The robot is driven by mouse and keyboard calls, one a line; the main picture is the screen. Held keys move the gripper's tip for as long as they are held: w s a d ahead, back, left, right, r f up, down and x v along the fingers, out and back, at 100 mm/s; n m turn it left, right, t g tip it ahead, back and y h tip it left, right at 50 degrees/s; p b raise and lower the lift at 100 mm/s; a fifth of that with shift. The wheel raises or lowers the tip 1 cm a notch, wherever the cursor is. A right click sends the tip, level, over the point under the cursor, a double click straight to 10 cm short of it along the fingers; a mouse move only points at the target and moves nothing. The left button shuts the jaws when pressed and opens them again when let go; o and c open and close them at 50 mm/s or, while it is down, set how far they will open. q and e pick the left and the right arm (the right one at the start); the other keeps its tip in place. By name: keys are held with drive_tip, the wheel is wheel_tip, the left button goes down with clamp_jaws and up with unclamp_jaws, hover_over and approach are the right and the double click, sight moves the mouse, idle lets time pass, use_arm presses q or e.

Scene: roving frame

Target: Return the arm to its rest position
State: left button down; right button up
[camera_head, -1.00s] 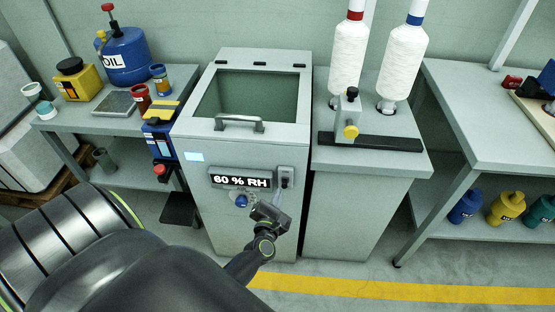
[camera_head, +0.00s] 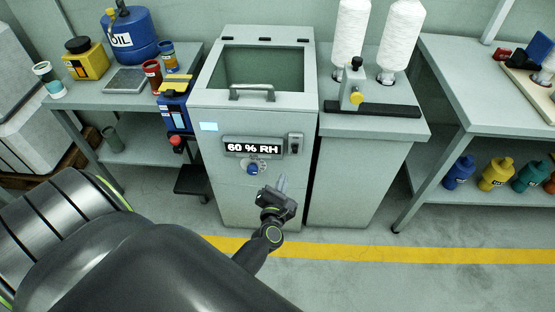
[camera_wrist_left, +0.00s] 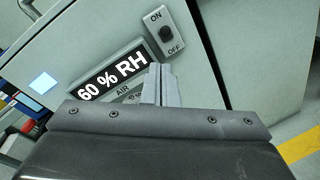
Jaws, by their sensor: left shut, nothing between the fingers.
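My left gripper (camera_head: 281,184) is shut and empty, in front of the grey humidity cabinet (camera_head: 222,195) and below its display. In the left wrist view its fingers (camera_wrist_left: 161,84) are pressed together and point toward the panel, hiding part of the AIR label. The display (camera_head: 252,147) reads 60 % RH. The on/off switch (camera_head: 295,143) is right of the display, and a blue knob (camera_head: 252,169) is below it. The switch also shows in the left wrist view (camera_wrist_left: 166,33). The gripper appears apart from the panel. My right gripper is not in view.
A bench (camera_head: 75,99) with an oil can (camera_head: 131,38) and tins stands at left. A side cabinet (camera_head: 352,175) carries two white yarn cones (camera_head: 400,40). A workbench (camera_head: 470,85) is at right. The floor around the yellow line (camera_head: 400,253) is clear.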

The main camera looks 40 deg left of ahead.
use_arm(q)
drive_tip(key=s+d+f+m+g+h, duration=0.1)
drive_tip(key=s+f+m+g+h, duration=0.2)
drive_tip(key=s+f+m, duration=0.65)
drive_tip(key=s+d+f+m+g+h, duration=0.1)
drive_tip(key=s+f+m+g+h, duration=0.15)
drive_tip(key=s+f+m, duration=0.95)
drive_tip(key=s+a+f+m+g, duration=0.1)
drive_tip(key=s+f+m+g, duration=0.3)
drive_tip(key=s, duration=0.5)
drive_tip(key=s+a+f+m+g, duration=0.2)
drive_tip(key=s+f+m+g, duration=0.3)
drive_tip(key=s, duration=0.5)
wheel_tip(320, 180, down, 4)
drive_tip(key=shift+s+r+m, duration=0.15)
drive_tip(key=shift+s+m, duration=0.15)
drive_tip(key=shift+m, duration=0.95)
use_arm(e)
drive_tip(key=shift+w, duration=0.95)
